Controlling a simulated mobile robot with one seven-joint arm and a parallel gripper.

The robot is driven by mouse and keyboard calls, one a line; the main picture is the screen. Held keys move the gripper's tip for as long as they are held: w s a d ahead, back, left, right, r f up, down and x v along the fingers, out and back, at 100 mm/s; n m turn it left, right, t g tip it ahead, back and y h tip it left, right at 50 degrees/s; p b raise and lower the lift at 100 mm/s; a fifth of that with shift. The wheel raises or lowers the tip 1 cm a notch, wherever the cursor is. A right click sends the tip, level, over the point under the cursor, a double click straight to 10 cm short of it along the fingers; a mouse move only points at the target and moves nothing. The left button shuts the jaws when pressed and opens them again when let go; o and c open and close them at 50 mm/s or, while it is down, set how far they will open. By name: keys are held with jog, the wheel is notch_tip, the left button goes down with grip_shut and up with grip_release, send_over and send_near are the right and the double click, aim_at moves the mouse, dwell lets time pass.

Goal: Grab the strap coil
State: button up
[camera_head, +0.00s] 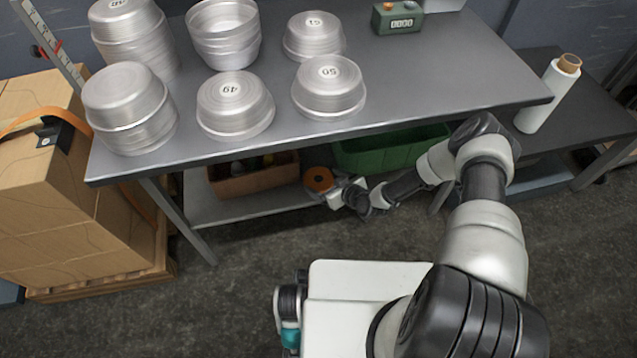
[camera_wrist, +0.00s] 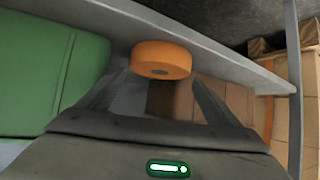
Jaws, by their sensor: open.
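The strap coil (camera_head: 318,179) is a thick orange disc with a dark centre hole. It is at the lower shelf, under the table and close to its front edge. It also shows in the wrist view (camera_wrist: 160,56), just beyond my fingertips. My gripper (camera_head: 333,192) reaches in low under the table from the right, beside the coil. In the wrist view my gripper (camera_wrist: 161,77) has its two fingers spread apart, pointing at the coil, one toward each side of it. Nothing is held. I cannot tell whether the fingers touch the coil.
On the lower shelf (camera_head: 215,208), a brown box (camera_head: 250,180) stands left of the coil and a green crate (camera_head: 390,152) to the right. The tabletop (camera_head: 430,75) above carries stacked metal pans (camera_head: 235,105). Strapped cartons (camera_head: 60,190) stand at far left.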

aim_at(318, 177)
jog(key=b+x, duration=0.2)
jog(key=x, duration=0.3)
jog(key=shift+d+f, duration=0.15)
jog(key=shift+f, duration=0.1)
jog(key=shift+c, duration=0.2)
jog(key=c, duration=0.7)
jog(key=shift+r, duration=0.1)
jog(key=shift+c, duration=0.5)
jog(key=shift+r, duration=0.15)
